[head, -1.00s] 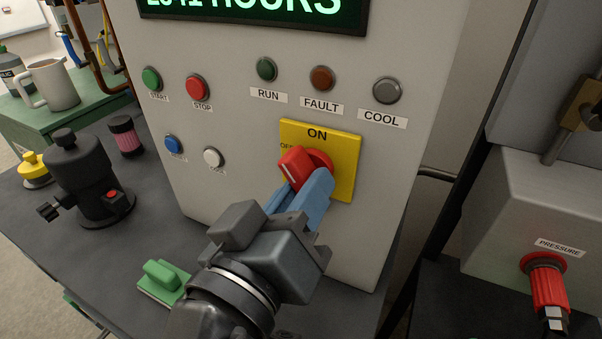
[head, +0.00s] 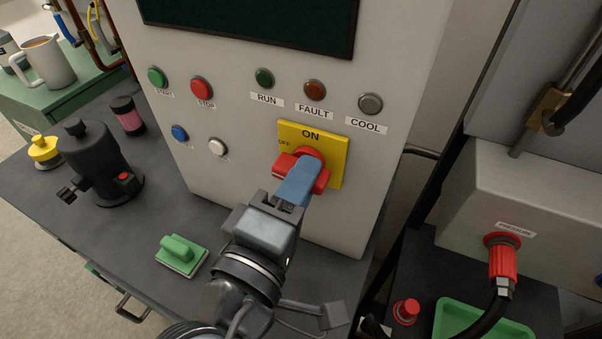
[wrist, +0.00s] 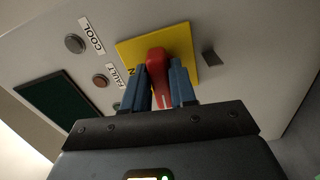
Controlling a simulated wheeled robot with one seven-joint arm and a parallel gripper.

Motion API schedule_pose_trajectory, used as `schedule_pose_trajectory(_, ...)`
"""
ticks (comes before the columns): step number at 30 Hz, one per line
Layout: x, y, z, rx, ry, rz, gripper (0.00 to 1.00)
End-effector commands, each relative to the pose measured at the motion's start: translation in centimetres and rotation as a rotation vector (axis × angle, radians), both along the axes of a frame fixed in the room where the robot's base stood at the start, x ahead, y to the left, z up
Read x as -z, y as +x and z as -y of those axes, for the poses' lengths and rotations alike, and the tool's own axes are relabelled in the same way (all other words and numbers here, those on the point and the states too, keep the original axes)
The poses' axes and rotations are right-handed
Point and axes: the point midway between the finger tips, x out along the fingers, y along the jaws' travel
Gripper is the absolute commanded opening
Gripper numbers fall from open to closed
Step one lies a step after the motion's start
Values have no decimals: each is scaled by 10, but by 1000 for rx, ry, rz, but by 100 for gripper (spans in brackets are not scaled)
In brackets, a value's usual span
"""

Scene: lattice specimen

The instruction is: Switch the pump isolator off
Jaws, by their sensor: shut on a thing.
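The pump isolator is a red rotary handle (head: 283,166) on a yellow plate (head: 336,160) marked ON at the top and OFF at the upper left. The handle lies roughly crosswise, with its left end below the OFF mark. My gripper (head: 300,182) has its blue fingers on the handle from the front. In the wrist view the handle (wrist: 159,72) stands between the two fingers (wrist: 159,88), which are closed on its sides. The fingers hide part of the handle in the head view.
The grey panel carries a dark display (head: 250,22), RUN, FAULT and COOL lamps (head: 315,90), and start and stop buttons (head: 201,88). A green-handled block (head: 182,255) and a black pot (head: 103,170) stand on the bench. A red-fitted hose (head: 503,262) is at right.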

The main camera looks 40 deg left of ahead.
Motion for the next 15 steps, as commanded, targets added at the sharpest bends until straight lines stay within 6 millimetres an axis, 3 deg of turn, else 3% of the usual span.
schedule_pose_trajectory(15,0,-1,-1,-3,-123,29,0)
